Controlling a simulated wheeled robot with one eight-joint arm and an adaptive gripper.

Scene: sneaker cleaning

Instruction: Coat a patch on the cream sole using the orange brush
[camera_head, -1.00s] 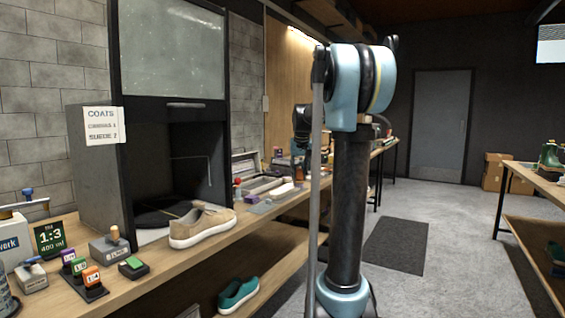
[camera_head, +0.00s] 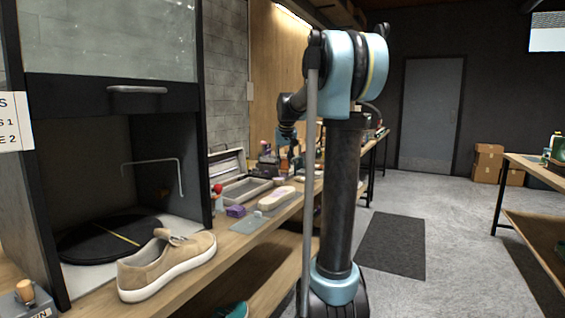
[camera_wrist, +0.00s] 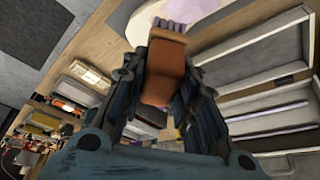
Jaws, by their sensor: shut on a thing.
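My gripper (camera_wrist: 165,85) is shut on the orange brush (camera_wrist: 164,68), whose purplish bristles point to the top of the wrist view. A pale cream, rounded piece that looks like the cream sole (camera_wrist: 235,39) lies just beyond the bristles, with a pale lilac area on it. Whether the bristles touch it I cannot tell. In the head view a long cream sole (camera_head: 269,203) with a pinkish top lies on the bench, right of the cabinet. My gripper's fingers and the brush are not clear in the head view.
A tan sneaker (camera_head: 165,265) stands at the bench front, before the open black cabinet (camera_head: 115,90) with its dark turntable (camera_head: 75,243). A purple block (camera_head: 235,211) and a grey open case (camera_head: 246,191) are near the sole.

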